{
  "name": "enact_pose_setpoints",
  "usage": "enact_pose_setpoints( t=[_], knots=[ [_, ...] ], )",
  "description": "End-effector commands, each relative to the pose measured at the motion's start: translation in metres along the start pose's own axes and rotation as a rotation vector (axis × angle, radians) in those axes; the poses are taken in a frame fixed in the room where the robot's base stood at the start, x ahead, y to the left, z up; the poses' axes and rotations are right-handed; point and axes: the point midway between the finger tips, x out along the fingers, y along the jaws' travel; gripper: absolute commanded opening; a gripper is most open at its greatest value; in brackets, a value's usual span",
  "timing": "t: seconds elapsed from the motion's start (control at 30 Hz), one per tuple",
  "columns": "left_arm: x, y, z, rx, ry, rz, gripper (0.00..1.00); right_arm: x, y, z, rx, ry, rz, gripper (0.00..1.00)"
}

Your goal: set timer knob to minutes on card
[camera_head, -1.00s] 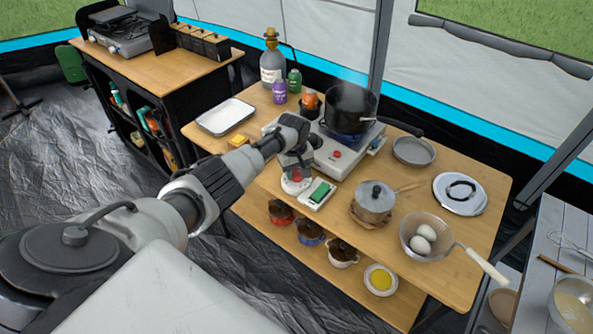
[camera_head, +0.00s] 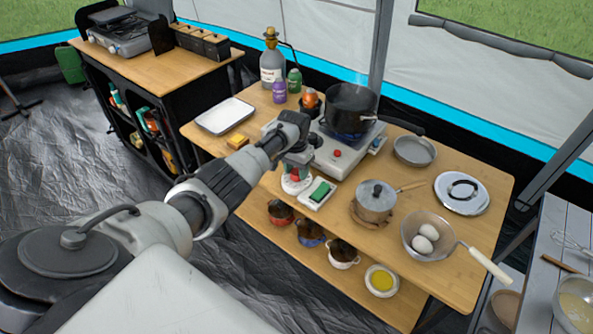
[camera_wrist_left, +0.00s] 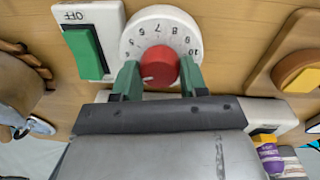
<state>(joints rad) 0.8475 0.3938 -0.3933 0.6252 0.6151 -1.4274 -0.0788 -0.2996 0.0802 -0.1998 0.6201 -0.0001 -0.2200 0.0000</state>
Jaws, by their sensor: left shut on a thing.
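The timer is a white round dial (camera_wrist_left: 160,22) with a red knob (camera_wrist_left: 160,65) at its middle. In the left wrist view, numbers from about 5 to 10 show around the dial's far side; the near side is hidden by my gripper. A small pale mark shows at the knob's lower left. My left gripper (camera_wrist_left: 159,78) is shut on the knob, one green finger on each side. In the head view, the timer (camera_head: 296,187) sits at the table's front edge, under my left gripper (camera_head: 297,172). I cannot make out a card with minutes. My right gripper is out of view.
A white switch plate with a green rocker (camera_head: 320,191), marked OFF, is right beside the timer. Behind stands a stove with a black pot (camera_head: 350,108). A lidded saucepan (camera_head: 375,200) and a sieve with eggs (camera_head: 425,240) stand to the right.

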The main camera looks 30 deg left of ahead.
Motion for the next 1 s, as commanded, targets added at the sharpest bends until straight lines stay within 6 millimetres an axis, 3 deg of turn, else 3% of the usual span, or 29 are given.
enact_pose_setpoints(
  t=[0.5,1.0],
  knots=[
    [0.0003,0.0007,-0.0008,0.397,-0.022,0.001,0.19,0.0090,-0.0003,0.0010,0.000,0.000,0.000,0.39],
    [-0.0002,0.0008,-0.0007,0.511,-0.030,0.001,0.19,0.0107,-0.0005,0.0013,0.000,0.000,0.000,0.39]
  ],
)
